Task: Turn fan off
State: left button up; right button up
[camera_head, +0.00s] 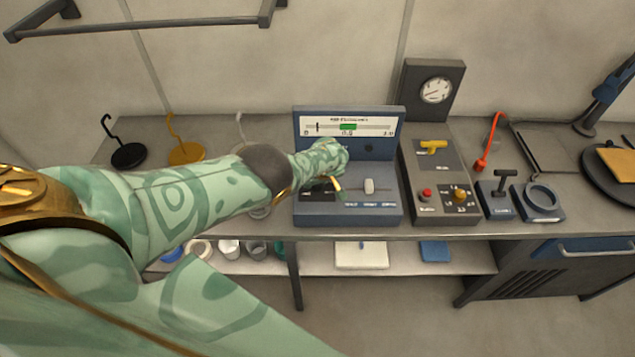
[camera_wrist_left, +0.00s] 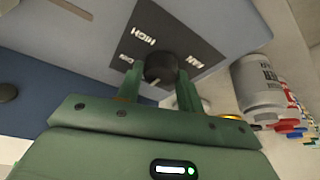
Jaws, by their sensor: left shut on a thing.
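The blue-grey device (camera_head: 348,219) stands on the bench in the head view, with a scale along its upright back. Its black panel (camera_wrist_left: 118,45) shows close in the left wrist view, with "FAN", "HIGH" and a smaller word that I cannot read well. A dark round knob (camera_wrist_left: 160,66) sits on this panel. My left gripper (camera_wrist_left: 158,84) has a green finger on each side of the knob and is shut on it. In the head view my left gripper (camera_head: 331,183) reaches over the device's left part and hides the knob. My right gripper is in neither view.
A white slider (camera_head: 369,186) sits right of my gripper on the device. Right of it stands a grey control box (camera_head: 439,183) with red and yellow controls. Hooked weights (camera_head: 127,154) stand at left. A grey labelled cylinder (camera_wrist_left: 258,84) is close right in the wrist view.

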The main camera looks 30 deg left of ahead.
pick_arm(q)
jog(key=shift+n, duration=0.3)
jog(key=o, duration=1)
